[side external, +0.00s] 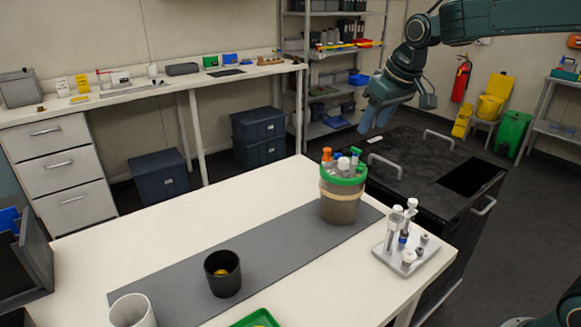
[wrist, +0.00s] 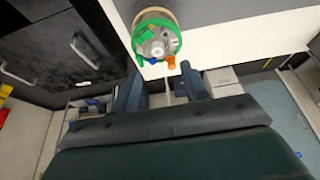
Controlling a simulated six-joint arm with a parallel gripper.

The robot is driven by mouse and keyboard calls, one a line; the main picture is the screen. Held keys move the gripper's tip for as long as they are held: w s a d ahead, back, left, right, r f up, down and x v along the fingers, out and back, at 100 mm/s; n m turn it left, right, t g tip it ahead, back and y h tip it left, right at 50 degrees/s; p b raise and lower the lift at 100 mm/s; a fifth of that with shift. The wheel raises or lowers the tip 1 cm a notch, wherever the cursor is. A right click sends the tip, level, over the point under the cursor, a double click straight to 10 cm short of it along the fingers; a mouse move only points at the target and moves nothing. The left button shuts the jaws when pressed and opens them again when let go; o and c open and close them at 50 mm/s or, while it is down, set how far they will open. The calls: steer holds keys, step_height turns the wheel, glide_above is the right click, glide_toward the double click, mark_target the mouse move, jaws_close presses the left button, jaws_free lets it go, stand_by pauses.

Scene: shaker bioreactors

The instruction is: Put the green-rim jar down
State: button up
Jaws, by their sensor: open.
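The green-rim jar (side external: 340,204) stands upright on the grey mat (side external: 262,240), near the mat's far right end. It has a tan band, a brownish lower body and several fittings on its lid, one of them orange. In the wrist view the jar (wrist: 153,32) shows from above at the top middle, beyond my fingers. My gripper (side external: 374,128) is raised behind and to the right of the jar, above the dark cabinet, and clear of the jar. In the wrist view my gripper's fingers (wrist: 160,85) are apart with nothing between them.
A black cup (side external: 223,282) and a pale cup (side external: 132,312) stand toward the near left. A grey rack with vials (side external: 412,257) sits right of the jar. A green tray (side external: 257,319) is at the near edge. The dark cabinet (side external: 425,165) has raised handles.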

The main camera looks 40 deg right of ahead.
steer(key=s+a+f, duration=0.1)
steer(key=s+a, duration=0.1)
steer(key=s, duration=1.2)
steer(key=s+a+f+t, duration=0.1)
steer(key=s+a, duration=0.1)
steer(key=s, duration=1.2)
steer(key=shift+a+f, duration=0.2)
steer(key=shift+a, duration=0.2)
steer(key=shift+w, duration=0.1)
